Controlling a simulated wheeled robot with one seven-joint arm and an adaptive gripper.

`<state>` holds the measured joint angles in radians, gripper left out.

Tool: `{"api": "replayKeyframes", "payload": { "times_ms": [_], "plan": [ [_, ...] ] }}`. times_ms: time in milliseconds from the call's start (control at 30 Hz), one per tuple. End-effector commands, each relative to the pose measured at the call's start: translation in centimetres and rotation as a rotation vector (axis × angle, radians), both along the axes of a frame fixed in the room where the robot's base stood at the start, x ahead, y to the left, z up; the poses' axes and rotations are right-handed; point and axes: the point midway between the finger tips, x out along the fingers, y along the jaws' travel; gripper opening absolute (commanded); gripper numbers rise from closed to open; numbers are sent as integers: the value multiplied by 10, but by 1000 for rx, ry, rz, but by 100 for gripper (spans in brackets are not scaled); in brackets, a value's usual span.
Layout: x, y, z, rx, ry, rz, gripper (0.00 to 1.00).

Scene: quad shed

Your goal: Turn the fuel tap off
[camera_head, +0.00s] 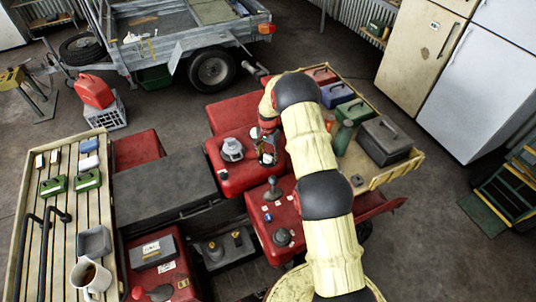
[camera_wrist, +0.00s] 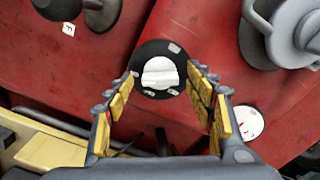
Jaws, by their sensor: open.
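The fuel tap shows in the wrist view as a black round plate with small pale marks and a silver-white knob (camera_wrist: 160,73) at its middle, set on red bodywork. My gripper (camera_wrist: 163,85) is open, with its yellow-padded fingers on the left and right of the tap. The tap lies just beyond the fingertips, between them in the picture; I cannot tell whether they touch it. In the head view my gripper (camera_head: 267,156) points down over the red body, beside the grey filler cap (camera_head: 232,149), and the tap cannot be made out there.
The grey cap (camera_wrist: 282,32) stands close at the upper right of the wrist view. A dark-knobbed lever (camera_head: 273,188) rises from the red panel near my gripper. A wooden rack (camera_head: 410,165) with boxes is to the right, and a slatted rack (camera_head: 68,215) to the left.

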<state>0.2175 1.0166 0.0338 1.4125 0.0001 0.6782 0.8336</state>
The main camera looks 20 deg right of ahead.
Motion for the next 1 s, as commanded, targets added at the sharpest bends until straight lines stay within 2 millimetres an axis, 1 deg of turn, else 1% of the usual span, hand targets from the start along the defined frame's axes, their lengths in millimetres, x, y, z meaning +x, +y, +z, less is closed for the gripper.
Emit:
{"api": "replayKeyframes", "payload": {
  "times_ms": [167,900,933,1000],
  "plan": [
    [0,0,0,0,0,0,55],
    [0,0,0,0,0,0,12],
    [0,0,0,0,0,0,11],
    [0,0,0,0,0,1,11]
  ]
}}
